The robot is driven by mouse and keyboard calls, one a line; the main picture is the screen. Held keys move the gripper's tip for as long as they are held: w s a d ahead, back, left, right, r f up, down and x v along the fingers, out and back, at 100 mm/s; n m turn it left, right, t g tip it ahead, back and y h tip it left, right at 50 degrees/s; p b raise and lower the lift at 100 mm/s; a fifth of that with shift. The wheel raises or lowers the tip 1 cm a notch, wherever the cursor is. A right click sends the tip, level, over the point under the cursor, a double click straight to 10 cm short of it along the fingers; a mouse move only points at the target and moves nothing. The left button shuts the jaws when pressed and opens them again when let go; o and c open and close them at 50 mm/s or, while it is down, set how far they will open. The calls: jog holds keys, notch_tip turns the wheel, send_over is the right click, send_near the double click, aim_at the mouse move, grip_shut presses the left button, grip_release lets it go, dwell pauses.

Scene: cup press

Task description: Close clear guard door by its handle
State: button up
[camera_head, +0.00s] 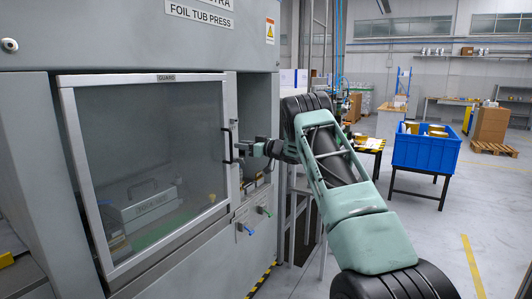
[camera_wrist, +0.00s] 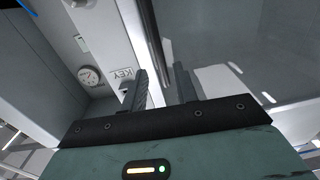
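The clear guard door (camera_head: 150,150) has a pale metal frame and a "GUARD" label on its top rail. It stands over the front opening of the press and looks nearly flush; I cannot tell whether a small gap remains. Its dark upright handle (camera_head: 228,146) is on the right side of the door. My gripper (camera_head: 241,148) is just right of the handle, level with its middle. In the wrist view my gripper (camera_wrist: 162,88) has two dark fingers standing apart, with the door panel (camera_wrist: 225,50) to their right. Contact with the handle is not clear.
The grey press body (camera_head: 120,35) surrounds the door. A gauge (camera_wrist: 90,77) and a "KEY" label (camera_wrist: 122,73) are left of the fingers in the wrist view. A blue bin (camera_head: 425,152) on a stand is at the right. Open floor lies at the right front.

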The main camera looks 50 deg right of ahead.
jog(key=b+v, duration=0.2)
jog(key=v, duration=1)
jog(key=shift+b, duration=0.3)
jog(key=shift+a, duration=0.1)
